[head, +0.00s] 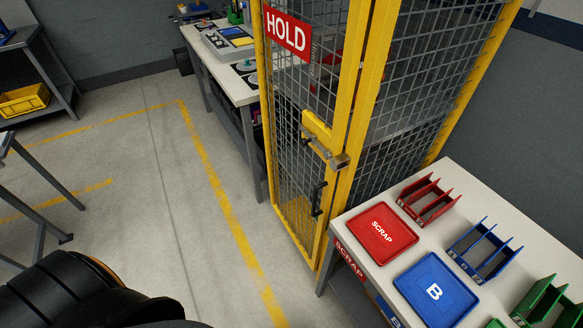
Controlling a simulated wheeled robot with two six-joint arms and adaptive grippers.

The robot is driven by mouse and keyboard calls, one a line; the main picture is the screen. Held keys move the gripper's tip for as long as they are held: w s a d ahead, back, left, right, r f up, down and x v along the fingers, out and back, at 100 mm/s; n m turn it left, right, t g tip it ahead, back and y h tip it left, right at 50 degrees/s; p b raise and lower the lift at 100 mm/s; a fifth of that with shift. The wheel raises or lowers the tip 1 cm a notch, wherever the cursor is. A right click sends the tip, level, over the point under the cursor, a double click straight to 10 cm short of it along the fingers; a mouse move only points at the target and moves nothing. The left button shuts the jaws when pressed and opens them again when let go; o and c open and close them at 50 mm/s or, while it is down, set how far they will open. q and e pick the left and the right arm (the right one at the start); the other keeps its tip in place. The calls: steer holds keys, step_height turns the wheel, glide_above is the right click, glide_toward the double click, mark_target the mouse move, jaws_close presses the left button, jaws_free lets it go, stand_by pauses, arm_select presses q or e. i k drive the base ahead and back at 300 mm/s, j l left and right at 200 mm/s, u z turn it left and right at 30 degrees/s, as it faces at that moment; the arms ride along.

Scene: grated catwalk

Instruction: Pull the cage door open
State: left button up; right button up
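The cage door (347,85) is a tall yellow frame with grey wire mesh, near the middle of the head view. It looks shut against the yellow corner post (373,88). A red HOLD sign (287,34) is on its upper part. A yellow and metal latch (324,141) sits at the door's edge and reaches to the post. Whether it is fastened I cannot tell. A black pull handle (317,199) is on the door below the latch. Neither of my grippers is in view. A black rounded part, perhaps mine, fills the lower left corner.
A white table with a red SCRAP tray (382,231), a blue B tray (435,291) and coloured racks (429,201) stands close to the cage's right. A workbench (239,88) is behind the door's left side. The concrete floor (190,215) in front is clear, with yellow lines.

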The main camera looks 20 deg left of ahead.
mark_target(296, 35)
steer(key=k+j+u, duration=0.15)
steer(key=j+u, duration=0.2)
steer(key=k+j+u, duration=0.1)
steer(key=j+u, duration=0.2)
steer(key=k+j+u, duration=0.1)
steer(key=j+u, duration=0.25)
steer(key=l, duration=0.1)
